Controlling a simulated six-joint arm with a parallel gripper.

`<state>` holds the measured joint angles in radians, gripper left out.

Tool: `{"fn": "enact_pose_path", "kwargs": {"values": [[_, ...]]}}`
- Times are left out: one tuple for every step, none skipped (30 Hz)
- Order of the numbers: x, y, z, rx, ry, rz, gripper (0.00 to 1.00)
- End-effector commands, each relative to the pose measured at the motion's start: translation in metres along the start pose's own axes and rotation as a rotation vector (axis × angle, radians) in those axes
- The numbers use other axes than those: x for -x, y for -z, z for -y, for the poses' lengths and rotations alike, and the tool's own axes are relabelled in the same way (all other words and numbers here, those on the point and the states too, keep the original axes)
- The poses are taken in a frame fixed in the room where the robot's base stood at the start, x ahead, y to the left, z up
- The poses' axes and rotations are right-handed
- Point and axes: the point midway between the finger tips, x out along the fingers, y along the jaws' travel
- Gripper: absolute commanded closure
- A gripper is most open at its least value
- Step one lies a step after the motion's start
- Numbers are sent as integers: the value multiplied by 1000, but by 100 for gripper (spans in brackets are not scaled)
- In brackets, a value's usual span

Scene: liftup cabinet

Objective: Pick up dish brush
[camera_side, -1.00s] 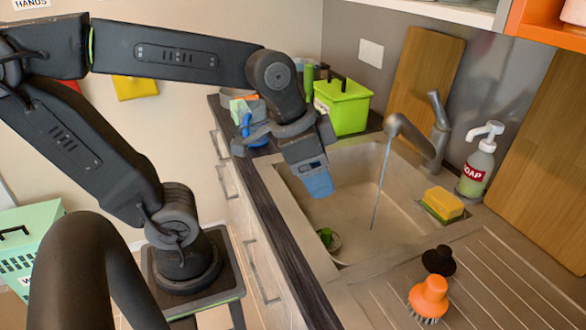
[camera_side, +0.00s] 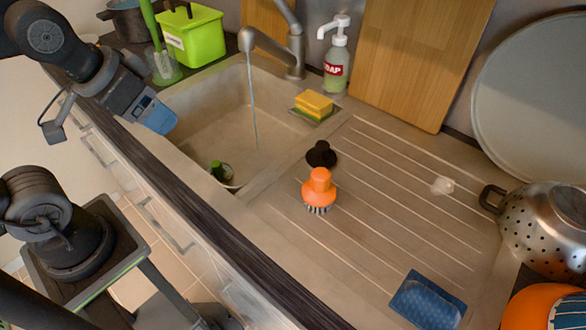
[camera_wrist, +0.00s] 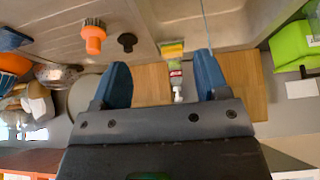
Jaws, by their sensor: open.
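The orange dish brush (camera_side: 319,190) stands bristles down on the ribbed drainboard, right of the sink. It also shows at the upper left of the wrist view (camera_wrist: 94,38). My gripper (camera_side: 160,120) is over the left edge of the sink in the side view, well apart from the brush. In the wrist view its two blue fingers (camera_wrist: 163,80) are spread with nothing held between them.
A black stopper (camera_side: 321,154) sits just behind the brush. A yellow sponge (camera_side: 314,104), soap bottle (camera_side: 336,62) and running faucet (camera_side: 270,45) stand behind. A blue cloth (camera_side: 428,300) and metal colander (camera_side: 545,228) are at the right. The drainboard around the brush is mostly clear.

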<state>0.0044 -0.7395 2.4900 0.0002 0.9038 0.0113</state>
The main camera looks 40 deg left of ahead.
Motion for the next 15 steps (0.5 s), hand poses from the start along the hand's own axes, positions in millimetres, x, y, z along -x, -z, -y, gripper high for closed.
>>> {"fn": "enact_pose_path", "kwargs": {"values": [[0, 5, -2, -26, -5, 10, 32], [1, 9, -4, -52, -9, 19, 32], [1, 16, -7, -95, -16, 35, 32], [1, 23, -10, -136, -24, 47, 32], [1, 30, -14, -182, -32, 62, 32], [0, 41, -20, -254, -45, 84, 32], [-1, 50, -25, -311, -55, 101, 32], [-2, 58, -31, -371, -67, 118, 32], [-5, 70, -39, -452, -84, 140, 32], [-8, 78, -45, -512, -96, 156, 32], [-11, 86, -52, -571, -109, 172, 32], [-15, 96, -62, -651, -128, 193, 32], [-20, 103, -69, -710, -141, 208, 32], [-24, 110, -77, -770, -156, 223, 32], [-30, 118, -88, -849, -177, 242, 32]]}}
